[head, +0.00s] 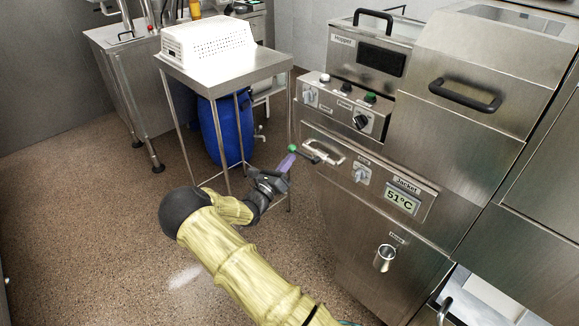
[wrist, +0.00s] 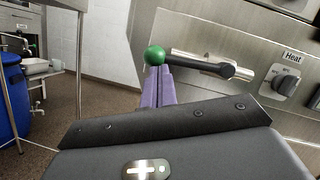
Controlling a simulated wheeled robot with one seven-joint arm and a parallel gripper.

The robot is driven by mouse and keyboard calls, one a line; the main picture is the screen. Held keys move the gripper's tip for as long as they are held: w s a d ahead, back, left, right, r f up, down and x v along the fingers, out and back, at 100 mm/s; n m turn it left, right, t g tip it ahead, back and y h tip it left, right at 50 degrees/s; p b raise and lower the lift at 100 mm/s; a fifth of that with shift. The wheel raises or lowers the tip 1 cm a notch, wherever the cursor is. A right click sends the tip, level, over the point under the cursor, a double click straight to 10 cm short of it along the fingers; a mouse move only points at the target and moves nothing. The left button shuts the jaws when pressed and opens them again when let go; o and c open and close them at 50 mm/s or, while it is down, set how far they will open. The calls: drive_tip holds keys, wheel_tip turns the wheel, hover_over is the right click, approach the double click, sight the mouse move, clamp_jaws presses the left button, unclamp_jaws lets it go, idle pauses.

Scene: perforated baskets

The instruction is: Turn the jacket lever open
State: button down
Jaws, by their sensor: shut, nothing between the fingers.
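The lever has a green ball knob (head: 292,148) on a black rod and sticks out to the left from the front of the steel machine. In the wrist view the green knob (wrist: 154,55) is left of the dark pivot (wrist: 229,70), and the rod lies nearly level. My gripper (head: 289,158) has purple fingers, shut with nothing between them. In the wrist view the fingertips (wrist: 160,70) are at the knob, just below and beside it. I cannot tell whether they touch it. The "Jacket" panel with its 51°C display (head: 401,199) is to the right of the lever.
A Heat dial (wrist: 287,85) is right of the lever. A control panel with several knobs (head: 340,104) is above it. A steel side table (head: 222,75) with a white box (head: 208,38) and a blue barrel (head: 226,130) stand to the left. The floor in front is clear.

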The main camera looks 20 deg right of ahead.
drive_tip(key=shift+r+m, duration=0.3)
drive_tip(key=shift+m, duration=0.2)
drive_tip(key=shift+f, duration=0.1)
drive_tip(key=d+f+b+v, duration=0.1)
drive_tip(key=f+v, duration=0.1)
drive_tip(key=v, duration=1)
drive_tip(key=shift+s+a+f, duration=0.15)
drive_tip(key=shift+s+f, duration=0.15)
drive_tip(key=shift+s, duration=0.2)
